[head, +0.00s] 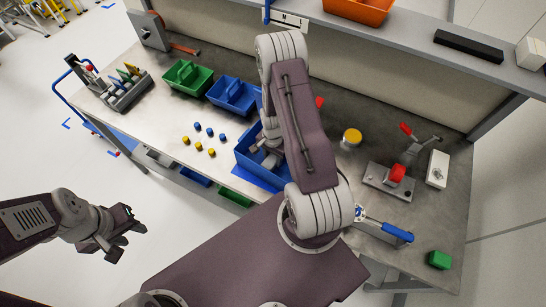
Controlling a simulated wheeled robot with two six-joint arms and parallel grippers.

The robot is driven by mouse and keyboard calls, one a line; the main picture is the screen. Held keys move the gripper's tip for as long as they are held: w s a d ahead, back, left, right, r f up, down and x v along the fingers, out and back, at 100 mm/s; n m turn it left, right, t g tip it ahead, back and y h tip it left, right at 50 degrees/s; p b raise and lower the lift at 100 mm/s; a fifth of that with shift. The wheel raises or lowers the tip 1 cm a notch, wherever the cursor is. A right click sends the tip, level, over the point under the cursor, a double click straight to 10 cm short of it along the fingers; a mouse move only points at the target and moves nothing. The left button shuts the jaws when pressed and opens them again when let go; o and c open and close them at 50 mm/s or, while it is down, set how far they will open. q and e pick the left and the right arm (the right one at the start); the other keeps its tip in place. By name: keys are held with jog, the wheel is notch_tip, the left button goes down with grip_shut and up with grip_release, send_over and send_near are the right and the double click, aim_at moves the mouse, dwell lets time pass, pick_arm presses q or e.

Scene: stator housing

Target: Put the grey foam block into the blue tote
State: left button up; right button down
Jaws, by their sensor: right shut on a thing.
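My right arm reaches over the bench, and my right gripper (264,150) is low, inside or just above a blue open container (244,154) in the middle of the bench. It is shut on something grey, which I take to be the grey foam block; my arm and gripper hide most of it. I cannot tell whether it touches the container floor. My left gripper (128,234) is empty and looks open, off the bench's front edge at the left.
Several blue and yellow pegs (204,140) lie left of the container. A tool rack (125,88) stands at the left end. A clamp fixture (392,178), a yellow-topped can (352,137), a blue-handled tool (396,233) and a green block (439,259) are at the right.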

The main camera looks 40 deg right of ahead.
aim_at(273, 158)
jog(key=shift+f, duration=0.15)
jog(key=c, duration=0.8)
grip_release()
jog(key=shift+s, duration=0.1)
jog(key=shift+c, duration=0.2)
jog(key=shift+r, duration=0.4)
notch_tip(273, 158, up, 12)
jog(key=b, duration=0.1)
jog(key=s+a+r+n, duration=0.3)
jog(key=a+n, duration=0.3)
jog(key=s+a+r+n+t, duration=0.1)
jog(key=s+a+r+n, duration=0.2)
jog(key=n, duration=0.4)
jog(key=a+r, duration=0.1)
jog(key=a, duration=0.1)
jog(key=shift+s+a+r+n, duration=0.15)
jog(key=shift+a+r+n, duration=0.05)
jog(key=shift+a+n, duration=0.15)
